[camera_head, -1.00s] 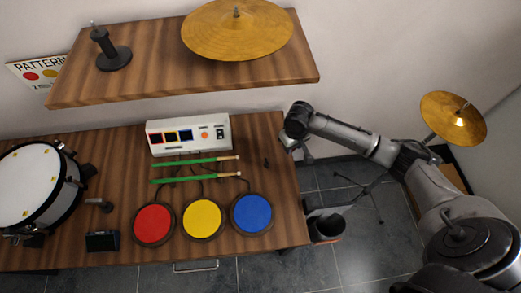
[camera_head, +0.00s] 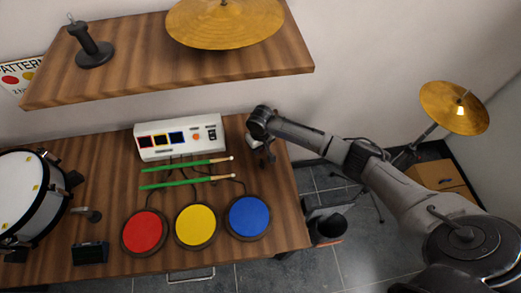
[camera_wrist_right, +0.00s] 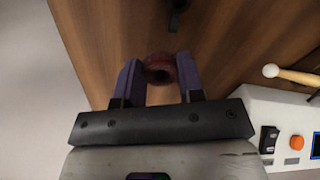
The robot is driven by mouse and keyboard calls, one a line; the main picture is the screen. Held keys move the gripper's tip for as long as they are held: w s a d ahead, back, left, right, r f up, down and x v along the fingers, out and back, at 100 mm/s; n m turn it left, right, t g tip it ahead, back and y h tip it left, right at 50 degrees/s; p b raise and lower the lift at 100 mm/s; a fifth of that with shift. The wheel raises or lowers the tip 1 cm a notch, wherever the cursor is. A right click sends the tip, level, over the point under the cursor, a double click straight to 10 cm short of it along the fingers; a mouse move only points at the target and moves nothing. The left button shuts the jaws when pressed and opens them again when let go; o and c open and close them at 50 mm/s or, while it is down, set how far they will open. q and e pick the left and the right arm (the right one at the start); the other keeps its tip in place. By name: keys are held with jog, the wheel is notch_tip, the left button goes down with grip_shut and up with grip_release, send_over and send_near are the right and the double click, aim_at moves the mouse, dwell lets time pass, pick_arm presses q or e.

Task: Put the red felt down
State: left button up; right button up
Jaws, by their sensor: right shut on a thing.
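The red felt (camera_wrist_right: 158,66) is a small dark red, rounded piece in the right wrist view. My right gripper (camera_head: 265,151) is over the right end of the wooden table (camera_head: 283,215), beside the white control box (camera_head: 182,138). In the right wrist view its two fingers (camera_wrist_right: 158,76) are shut on the felt, one on each side. Wood lies behind the felt; I cannot tell whether it touches the surface. The felt cannot be made out in the head view. My left gripper is not in view.
A small black part (camera_wrist_right: 176,14) lies just beyond the fingertips. Two green drumsticks (camera_head: 187,171) and red, yellow and blue pads (camera_head: 250,216) are left of the gripper. A wooden shelf (camera_head: 130,80) holds a cymbal (camera_head: 225,25) and black stand (camera_head: 91,48). Bare wood shows by the table's right edge.

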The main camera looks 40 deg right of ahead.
jog(key=shift+f, duration=0.9)
jog(key=shift+r, duration=0.1)
jog(key=o, duration=0.9)
